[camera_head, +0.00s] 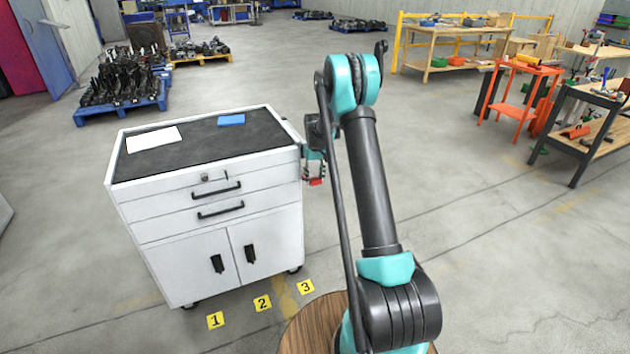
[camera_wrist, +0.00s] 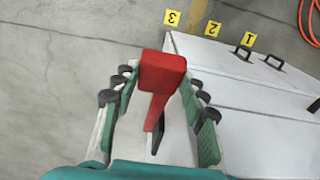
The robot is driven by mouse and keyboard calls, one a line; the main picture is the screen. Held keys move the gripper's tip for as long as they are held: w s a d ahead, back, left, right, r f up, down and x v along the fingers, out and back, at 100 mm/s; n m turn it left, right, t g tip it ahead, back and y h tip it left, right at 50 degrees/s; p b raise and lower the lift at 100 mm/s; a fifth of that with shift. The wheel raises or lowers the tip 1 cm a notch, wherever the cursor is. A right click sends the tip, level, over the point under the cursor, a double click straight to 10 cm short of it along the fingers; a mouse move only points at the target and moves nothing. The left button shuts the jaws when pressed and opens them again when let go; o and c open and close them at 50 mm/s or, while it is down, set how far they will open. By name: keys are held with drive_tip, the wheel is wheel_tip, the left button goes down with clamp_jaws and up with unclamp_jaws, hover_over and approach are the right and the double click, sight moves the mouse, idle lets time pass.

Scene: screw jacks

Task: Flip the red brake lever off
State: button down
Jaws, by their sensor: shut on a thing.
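The red brake lever (camera_wrist: 160,75) is in the middle of the wrist view, with a broad block-like end and a narrower stem running toward the cabinet side. My gripper (camera_wrist: 160,95) has a finger on each side of the lever and is shut on it. In the head view my gripper (camera_head: 315,168) is at the right side of the white cabinet, and a small red part of the lever (camera_head: 316,182) shows just below it. The lever's mount is mostly hidden by my gripper.
The white tool cabinet (camera_head: 220,245) on casters has a dark top with a white sheet (camera_head: 153,138) and a blue item (camera_head: 231,120). Yellow number markers (camera_head: 262,303) lie on the floor before it. Floor (camera_head: 470,215) to the right is clear. An orange cart (camera_head: 520,95) stands farther back.

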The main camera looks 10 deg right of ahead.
drive_tip(key=shift+w+a+r, duration=0.1)
drive_tip(key=shift+w, duration=0.15)
drive_tip(key=c, duration=0.8)
unclamp_jaws()
drive_tip(key=shift+c, duration=0.2)
drive_tip(key=shift+s, duration=0.1)
wheel_tip(320, 180, up, 12)
drive_tip(key=shift+s, duration=0.15)
